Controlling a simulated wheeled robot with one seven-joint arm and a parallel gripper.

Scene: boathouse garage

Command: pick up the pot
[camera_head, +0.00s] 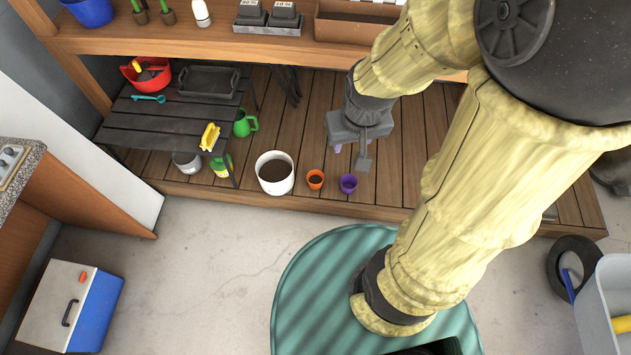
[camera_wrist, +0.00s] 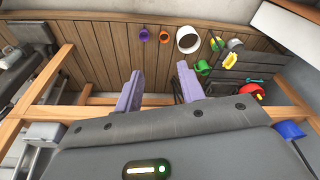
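Several pots stand on the wooden deck; I cannot tell which one the task means. A large white pot (camera_head: 262,182) holds dark soil. To its right are a small orange pot (camera_head: 315,179) with soil and a small purple pot (camera_head: 348,183). In the wrist view, the purple pot (camera_wrist: 144,34), orange pot (camera_wrist: 164,37) and white pot (camera_wrist: 178,40) show beyond the fingertips. My gripper (camera_head: 351,155) hangs above the deck, behind the small pots in the head view. Its lilac fingers (camera_wrist: 160,84) are apart with nothing between them.
A wooden shelf (camera_head: 180,38) runs above the deck.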

